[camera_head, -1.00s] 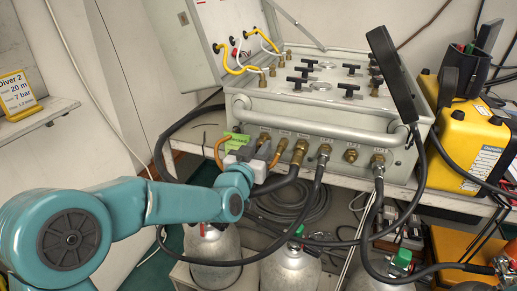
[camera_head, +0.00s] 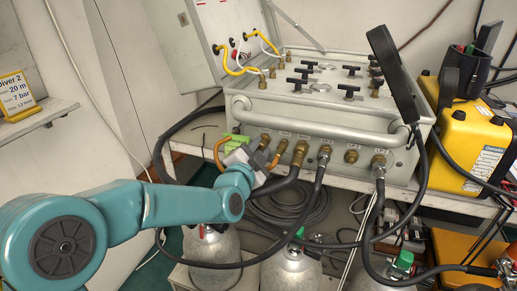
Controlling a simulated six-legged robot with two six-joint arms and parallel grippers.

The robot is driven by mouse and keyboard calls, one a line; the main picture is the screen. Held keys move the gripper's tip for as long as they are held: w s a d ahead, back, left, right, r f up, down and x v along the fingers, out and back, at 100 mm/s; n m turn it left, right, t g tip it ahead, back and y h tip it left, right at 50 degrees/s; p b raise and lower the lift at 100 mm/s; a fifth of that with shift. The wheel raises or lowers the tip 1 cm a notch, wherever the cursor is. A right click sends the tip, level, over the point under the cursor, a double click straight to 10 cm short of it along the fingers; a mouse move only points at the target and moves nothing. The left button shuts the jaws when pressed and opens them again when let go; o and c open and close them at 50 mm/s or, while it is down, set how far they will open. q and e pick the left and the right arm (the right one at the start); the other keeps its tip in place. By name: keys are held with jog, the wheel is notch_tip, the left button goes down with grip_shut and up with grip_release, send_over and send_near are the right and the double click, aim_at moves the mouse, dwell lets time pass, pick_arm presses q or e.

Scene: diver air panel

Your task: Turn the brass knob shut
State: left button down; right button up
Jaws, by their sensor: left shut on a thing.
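The grey air panel case (camera_head: 330,108) stands on a white shelf, with a row of brass fittings along its lower front. My left arm comes in from the left, and its grey gripper (camera_head: 250,150) is at the left end of this row. The gripper is shut on the brass knob (camera_head: 265,141), of which only a small part shows. The gripper covers much of the knob and the contact itself. My right gripper is not in view.
A green tag (camera_head: 236,141) and an orange hose (camera_head: 218,153) are close beside the gripper. Black hoses hang from other brass fittings (camera_head: 300,152) to its right. Grey cylinders (camera_head: 292,270) stand below. A yellow case (camera_head: 468,145) stands at the right.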

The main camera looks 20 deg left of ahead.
pick_arm(q)
jog(key=m+p, duration=0.1)
jog(key=m, duration=0.5)
jog(key=shift+m, duration=0.4)
dwell(0.4)
jog(key=c, duration=1.2)
grip_release()
jog(key=s, duration=1.6)
jog(key=shift+s+a+r, duration=0.1)
jog(key=shift+s+a, duration=0.05)
jog(key=shift+a, duration=0.1)
jog(key=shift+a, duration=0.15)
